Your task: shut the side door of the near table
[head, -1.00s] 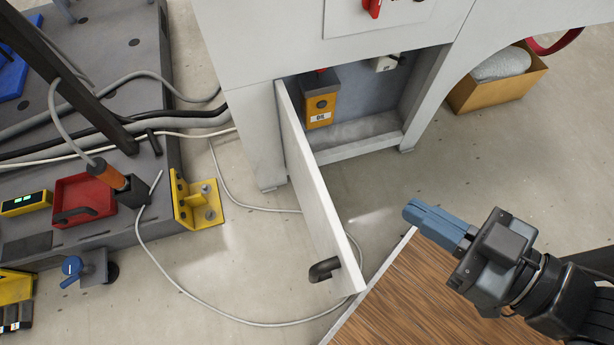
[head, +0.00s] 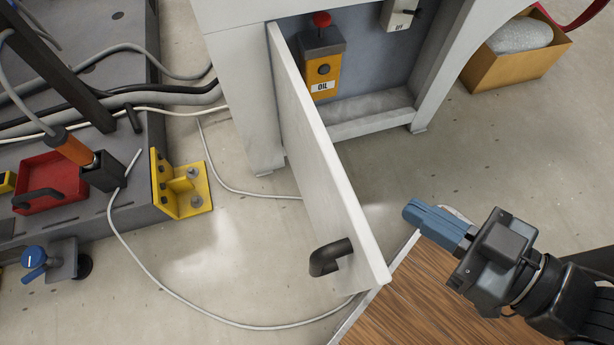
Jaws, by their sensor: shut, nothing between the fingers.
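The side door (head: 318,165) is a white panel hinged at its far left edge on the near table (head: 240,90). It stands wide open toward me, with a dark handle (head: 331,257) on its left face near the free end. The opening behind it shows the inside of the table. My gripper (head: 408,212) is shut and empty, to the right of the door's free end and apart from it. Its blue fingers point left toward the door.
Inside the opening are a yellow box labelled OIL (head: 322,75) and a white switch box (head: 399,14). A wooden top (head: 425,300) lies below my gripper. A yellow bracket (head: 182,190) and a cable (head: 150,262) are at left. A cardboard box (head: 520,55) stands at far right.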

